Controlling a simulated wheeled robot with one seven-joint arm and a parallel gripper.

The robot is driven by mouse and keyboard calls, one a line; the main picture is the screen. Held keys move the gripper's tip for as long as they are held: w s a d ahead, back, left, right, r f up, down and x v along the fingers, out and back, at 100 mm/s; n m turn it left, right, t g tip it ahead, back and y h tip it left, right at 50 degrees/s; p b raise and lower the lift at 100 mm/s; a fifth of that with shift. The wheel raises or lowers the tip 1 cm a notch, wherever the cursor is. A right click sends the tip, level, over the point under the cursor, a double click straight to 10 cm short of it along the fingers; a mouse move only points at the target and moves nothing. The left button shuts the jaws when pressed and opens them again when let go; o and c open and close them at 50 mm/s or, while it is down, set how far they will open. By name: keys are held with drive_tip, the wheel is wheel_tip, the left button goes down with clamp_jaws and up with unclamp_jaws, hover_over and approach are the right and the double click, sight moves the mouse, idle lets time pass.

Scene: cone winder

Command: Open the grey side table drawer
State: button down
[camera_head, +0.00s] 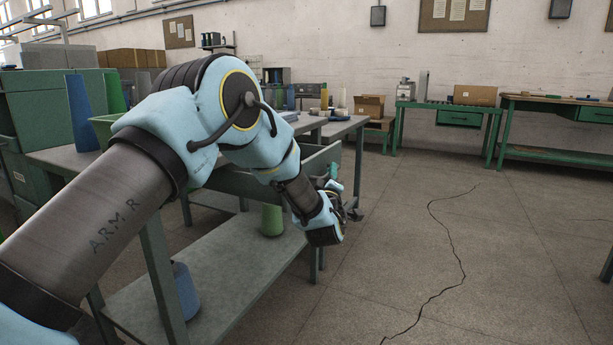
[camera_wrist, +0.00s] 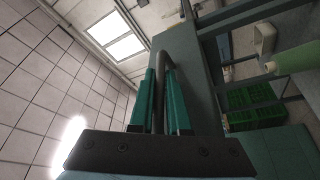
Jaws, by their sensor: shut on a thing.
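The grey side table (camera_head: 215,270) stands left of centre in the head view, with my arm reaching across it. My gripper (camera_head: 330,185) is at the table's right side, small and partly hidden by my own wrist. In the wrist view, the teal fingers of my gripper (camera_wrist: 160,95) are shut on a curved grey bar handle (camera_wrist: 162,58), one finger on each side. The handle stands against a grey-green front panel of the drawer (camera_wrist: 195,85).
Green crates (camera_wrist: 250,108) show in the wrist view. The floor (camera_head: 450,260) to the right is clear.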

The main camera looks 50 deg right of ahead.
drive_tip(key=s+d+b, duration=0.2)
drive_tip(key=s, duration=0.7)
drive_tip(key=shift+s+d, duration=0.25)
drive_tip(key=c, duration=0.9)
unclamp_jaws()
drive_tip(key=v, duration=1.1)
